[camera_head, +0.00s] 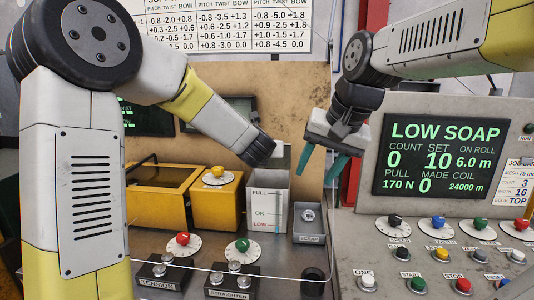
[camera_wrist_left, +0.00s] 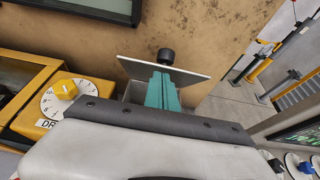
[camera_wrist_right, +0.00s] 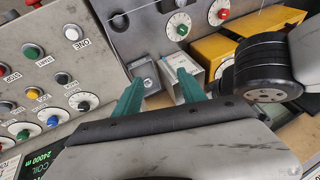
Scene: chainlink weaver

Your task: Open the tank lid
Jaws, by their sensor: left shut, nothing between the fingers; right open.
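The tank (camera_head: 266,205) is a pale upright box marked FULL, OK and LOW; it also shows in the right wrist view (camera_wrist_right: 182,68). Its lid (camera_wrist_left: 140,68) is a thin grey plate with a black knob (camera_wrist_left: 166,56) in the left wrist view. The lid looks raised and tilted above the tank. My left gripper (camera_wrist_left: 163,80) is shut and empty, its fingertips overlapping the lid's near edge; I cannot tell whether they touch. In the head view its fingers are hidden at the wrist's end. My right gripper (camera_head: 322,172) is open and empty, right of and above the tank.
Yellow boxes (camera_head: 218,205) stand left of the tank. A small scrap bin (camera_head: 308,226) is at its right.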

